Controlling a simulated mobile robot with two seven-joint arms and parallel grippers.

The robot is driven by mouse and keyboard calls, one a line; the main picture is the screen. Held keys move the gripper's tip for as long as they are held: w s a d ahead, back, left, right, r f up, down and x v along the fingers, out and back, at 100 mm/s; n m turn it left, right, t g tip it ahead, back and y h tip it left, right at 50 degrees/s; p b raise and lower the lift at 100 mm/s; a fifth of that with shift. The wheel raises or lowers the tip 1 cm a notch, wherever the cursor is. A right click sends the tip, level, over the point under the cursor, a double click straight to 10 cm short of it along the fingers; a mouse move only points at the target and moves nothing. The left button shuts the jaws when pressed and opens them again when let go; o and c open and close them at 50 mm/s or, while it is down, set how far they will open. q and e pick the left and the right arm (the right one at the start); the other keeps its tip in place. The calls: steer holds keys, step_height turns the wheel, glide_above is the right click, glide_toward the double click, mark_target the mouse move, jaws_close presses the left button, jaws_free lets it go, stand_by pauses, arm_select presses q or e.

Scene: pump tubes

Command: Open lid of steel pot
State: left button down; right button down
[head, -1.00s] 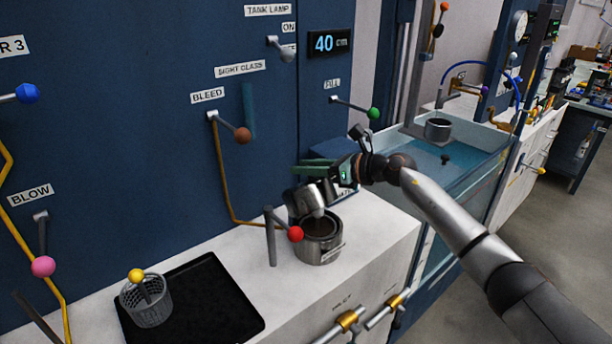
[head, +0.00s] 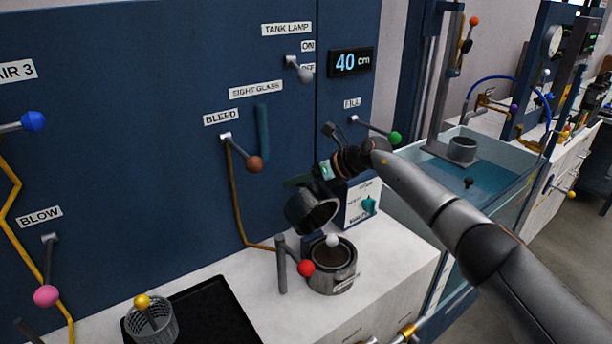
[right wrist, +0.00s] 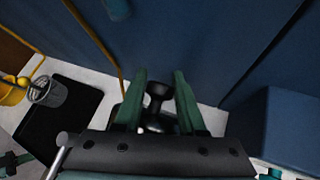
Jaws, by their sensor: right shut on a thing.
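The steel pot (head: 332,278) stands on the white counter with its round mouth uncovered. Its cylindrical steel lid (head: 308,210) is tilted above and behind the pot, apart from the rim as far as I can see. My right gripper (head: 301,183) is shut on the lid's knob behind the lid. In the right wrist view the dark knob (right wrist: 157,98) sits between the green fingers of the gripper (right wrist: 160,88). A white ball (head: 332,240) shows at the pot's mouth; I cannot tell what it rests on. My left gripper is not in view.
A red-knobbed lever (head: 305,268) stands close at the pot's left. A black tray (head: 215,312) and a wire basket (head: 160,325) lie further left. A control box (head: 362,203) is behind right, near the blue panel (head: 120,130). A water tank (head: 490,170) stands at right.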

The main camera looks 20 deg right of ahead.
steer(key=shift+d+f, duration=0.15)
steer(key=shift+f, duration=0.3)
steer(key=c, duration=0.5)
jaws_free()
steer(key=shift+r, duration=0.1)
steer(key=shift+r, duration=0.15)
steer(key=shift+s+d+r, duration=0.3)
steer(key=shift+d+r, duration=0.05)
steer(key=shift+d, duration=0.05)
steer(key=b+v, duration=0.1)
steer(key=v, duration=1)
steer(key=shift+a+r, duration=0.1)
